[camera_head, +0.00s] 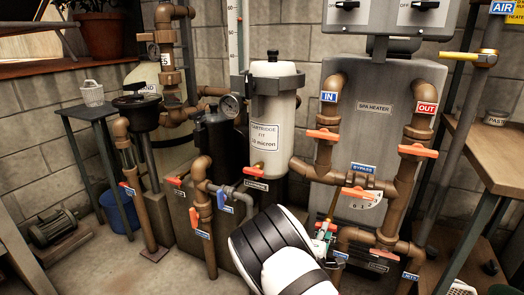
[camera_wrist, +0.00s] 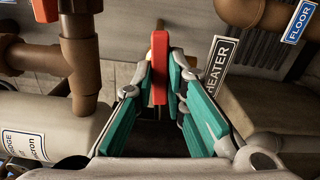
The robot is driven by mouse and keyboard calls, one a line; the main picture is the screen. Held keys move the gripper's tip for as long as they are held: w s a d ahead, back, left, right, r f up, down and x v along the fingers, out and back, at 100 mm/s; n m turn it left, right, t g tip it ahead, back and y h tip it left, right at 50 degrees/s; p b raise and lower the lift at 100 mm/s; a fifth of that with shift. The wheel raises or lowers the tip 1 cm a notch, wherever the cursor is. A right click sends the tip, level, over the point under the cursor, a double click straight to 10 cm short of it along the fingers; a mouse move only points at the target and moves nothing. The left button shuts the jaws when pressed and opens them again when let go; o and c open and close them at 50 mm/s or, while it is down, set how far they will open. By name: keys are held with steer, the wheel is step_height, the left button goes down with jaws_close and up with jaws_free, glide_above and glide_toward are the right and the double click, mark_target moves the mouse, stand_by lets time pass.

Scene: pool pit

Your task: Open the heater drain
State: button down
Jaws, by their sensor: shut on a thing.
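A red valve handle (camera_wrist: 159,52) stands upright between the teal-padded fingers of my gripper (camera_wrist: 161,85) in the wrist view. The fingers are closed on it from both sides. A tilted black label (camera_wrist: 219,62) reading "HEATER" is just right of the handle; a finger hides its lower end. In the head view my gripper (camera_head: 323,234) is low in front of the spa heater (camera_head: 372,120), with a small bit of red handle (camera_head: 328,226) showing at its tips. The valve body behind the fingers is mostly hidden.
Brown pipes with orange handles, such as the bypass handle (camera_head: 360,194), stand close above my gripper. The white cartridge filter (camera_head: 273,122) is to the left. A pipe labelled "FLOOR" (camera_wrist: 303,20) is at the wrist view's upper right. A wooden bench (camera_head: 488,150) stands at right.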

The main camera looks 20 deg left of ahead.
steer(key=n+p, duration=0.3)
steer(key=n, duration=1.4)
steer(key=c, duration=1.5)
jaws_free()
steer(key=shift+s, duration=0.1)
